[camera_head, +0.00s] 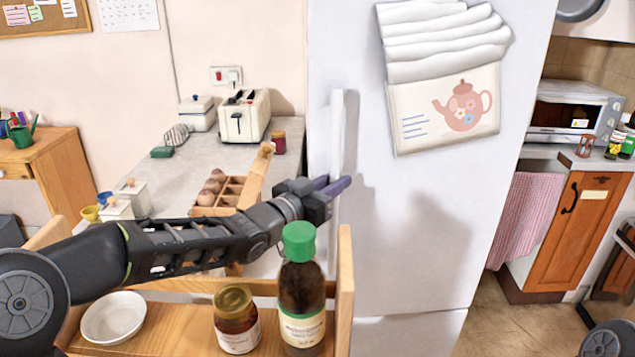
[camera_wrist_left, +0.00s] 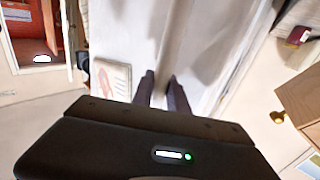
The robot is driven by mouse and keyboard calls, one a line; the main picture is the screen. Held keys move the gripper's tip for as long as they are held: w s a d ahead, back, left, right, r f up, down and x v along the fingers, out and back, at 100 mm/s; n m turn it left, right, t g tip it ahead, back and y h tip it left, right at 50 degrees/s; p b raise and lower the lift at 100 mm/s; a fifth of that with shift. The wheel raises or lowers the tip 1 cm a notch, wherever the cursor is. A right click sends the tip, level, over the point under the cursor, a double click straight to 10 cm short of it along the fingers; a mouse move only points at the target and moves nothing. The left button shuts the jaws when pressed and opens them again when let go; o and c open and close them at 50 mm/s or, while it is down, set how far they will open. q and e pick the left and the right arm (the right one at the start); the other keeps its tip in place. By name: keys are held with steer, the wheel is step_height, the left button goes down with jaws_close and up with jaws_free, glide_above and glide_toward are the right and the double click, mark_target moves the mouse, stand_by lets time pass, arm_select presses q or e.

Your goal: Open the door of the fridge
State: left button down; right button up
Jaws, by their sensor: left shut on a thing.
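The white fridge door (camera_head: 420,230) stands upright at the centre right in the head view and looks closed. Its long white vertical handle (camera_head: 338,130) runs along the door's left side. My left gripper (camera_head: 338,186) reaches across from the left and is shut on this handle, at its lower part. In the left wrist view, the two dark fingers (camera_wrist_left: 162,88) sit on either side of the pale handle (camera_wrist_left: 176,40). My right gripper is not in view.
A wooden shelf (camera_head: 180,318) with a green-capped bottle (camera_head: 301,290), a jar (camera_head: 236,320) and a white bowl (camera_head: 113,317) lies below my left arm. The counter behind holds a toaster (camera_head: 243,116) and an egg tray (camera_head: 226,190). Floor (camera_head: 520,325) shows at the right.

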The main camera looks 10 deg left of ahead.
mark_target(340, 139)
arm_select(q)
steer(key=shift+s+d, duration=0.3)
steer(key=shift+s, duration=0.2)
steer(key=c, duration=1.3)
jaws_free()
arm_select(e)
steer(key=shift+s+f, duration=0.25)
arm_select(q)
steer(key=shift+s, duration=0.1)
step_height(340, 139, up, 10)
steer(key=shift+p, duration=1.05)
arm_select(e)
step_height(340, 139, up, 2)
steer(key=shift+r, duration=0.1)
arm_select(q)
steer(key=shift+c, duration=0.5)
